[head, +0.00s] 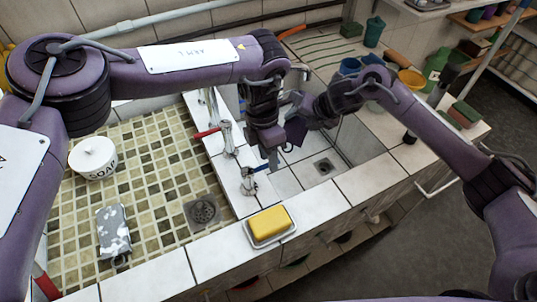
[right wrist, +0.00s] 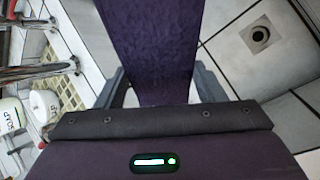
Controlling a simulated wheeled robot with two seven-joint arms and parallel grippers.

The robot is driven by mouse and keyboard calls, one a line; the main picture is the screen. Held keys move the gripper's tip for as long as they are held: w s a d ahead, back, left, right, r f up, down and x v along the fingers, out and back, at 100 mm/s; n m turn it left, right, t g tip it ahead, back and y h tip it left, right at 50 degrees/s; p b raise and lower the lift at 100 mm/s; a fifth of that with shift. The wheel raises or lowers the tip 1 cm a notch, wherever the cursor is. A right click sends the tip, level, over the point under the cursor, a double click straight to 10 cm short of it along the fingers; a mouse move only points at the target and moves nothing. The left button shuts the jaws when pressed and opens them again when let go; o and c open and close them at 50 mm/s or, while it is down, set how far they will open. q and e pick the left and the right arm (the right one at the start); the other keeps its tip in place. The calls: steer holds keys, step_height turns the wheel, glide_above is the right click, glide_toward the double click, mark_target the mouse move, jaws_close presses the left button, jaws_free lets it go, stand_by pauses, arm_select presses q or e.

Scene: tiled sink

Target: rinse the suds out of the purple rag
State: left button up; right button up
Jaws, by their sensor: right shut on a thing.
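The purple rag (right wrist: 150,45) fills the gap between the fingers of my right gripper (right wrist: 152,90) in the right wrist view. No white suds show on the part I see. In the head view the rag (head: 296,130) hangs dark over the right basin (head: 345,150), partly hidden by my grippers. My right gripper (head: 304,112) is shut on it. My left gripper (head: 272,158) points down beside the tap with the blue handle (head: 262,169). Whether its fingers are open or touch the handle is unclear. A second tap has a red handle (head: 207,133). No running water is visible.
A yellow sponge (head: 269,221) sits in a dish on the front rim. Cups, including a yellow bowl (head: 411,80), crowd the back right. The drain (head: 324,166) is clear.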

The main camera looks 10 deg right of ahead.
mark_target(292, 132)
arm_select(q)
step_height(292, 132, up, 12)
steer(key=w, duration=0.2)
steer(key=shift+a+f, duration=0.15)
steer(key=shift+a, duration=0.25)
steer(key=shift+w, duration=0.1)
arm_select(e)
steer(key=shift+s+a+p, duration=0.4)
steer(key=shift+s+a, duration=0.1)
steer(key=shift+s, duration=0.3)
steer(key=shift+s+a+p, duration=0.35)
steer(key=shift+s+a, duration=0.15)
steer(key=shift+s, duration=0.3)
arm_select(q)
steer(key=shift+r+p, duration=0.55)
steer(key=shift+r, duration=0.75)
arm_select(e)
steer(key=shift+s+a, duration=0.55)
steer(key=shift+s, duration=0.35)
steer(key=shift+s+a, duration=0.55)
steer(key=shift+s, duration=0.35)
